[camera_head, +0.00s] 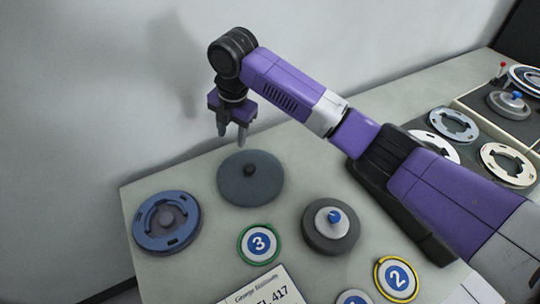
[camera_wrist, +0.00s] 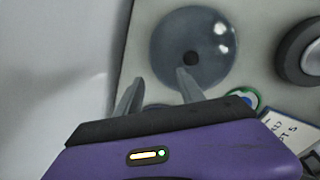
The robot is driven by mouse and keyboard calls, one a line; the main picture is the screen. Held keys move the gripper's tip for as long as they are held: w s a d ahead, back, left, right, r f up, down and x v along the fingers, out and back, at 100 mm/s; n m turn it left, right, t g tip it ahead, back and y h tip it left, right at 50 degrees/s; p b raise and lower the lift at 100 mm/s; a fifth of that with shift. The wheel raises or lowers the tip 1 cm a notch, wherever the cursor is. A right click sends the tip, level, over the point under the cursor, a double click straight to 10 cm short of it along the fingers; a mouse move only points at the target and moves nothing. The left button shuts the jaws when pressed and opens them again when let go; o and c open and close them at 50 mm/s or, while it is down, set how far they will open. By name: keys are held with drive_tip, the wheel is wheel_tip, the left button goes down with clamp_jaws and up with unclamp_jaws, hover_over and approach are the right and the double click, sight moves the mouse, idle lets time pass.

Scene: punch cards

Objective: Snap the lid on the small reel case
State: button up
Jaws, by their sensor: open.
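A dark grey round lid (camera_head: 265,188) with a black centre knob lies flat on the table near its back edge. It also fills the upper middle of the wrist view (camera_wrist: 170,38). A round case (camera_head: 140,232) with a slotted blue reel (camera_head: 186,235) sits at the table's left; I cannot tell how deep the reel sits. My gripper (camera_head: 232,135) is open and empty, pointing down, above and slightly left of the lid's far side. In the wrist view its two fingers (camera_wrist: 160,76) are apart, with the right tip overlapping the lid's near part.
A dark round piece with a silver top and blue knob (camera_head: 331,218) stands right of the lid. Round number badges 3 (camera_head: 260,243) and 2 (camera_head: 397,279) and a printed card (camera_head: 258,291) lie in front. White reels (camera_head: 453,124) lie at the right. A wall (camera_head: 100,80) stands behind.

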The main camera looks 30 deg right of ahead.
sight(250, 168)
drive_tip(key=s+f+n+b, duration=0.1)
drive_tip(key=f, duration=0.1)
drive_tip(key=s+d+f+g+b, duration=0.1)
drive_tip(key=f+b, duration=0.1)
drive_tip(key=f, duration=0.1)
drive_tip(key=s+d+f+n+g+b, duration=0.1)
drive_tip(key=s+f+b, duration=0.1)
drive_tip(key=shift+d+f+n+h, duration=0.15)
drive_tip(key=shift+d+n+h, duration=0.05)
drive_tip(key=shift+n+h, duration=0.1)
drive_tip(key=shift+f+b, duration=0.75)
drive_tip(key=shift+f, duration=1.25)
drive_tip(key=c, duration=1)
drive_tip(key=shift+r+p, duration=3.1)
drive_tip(key=shift+r, duration=0.5)
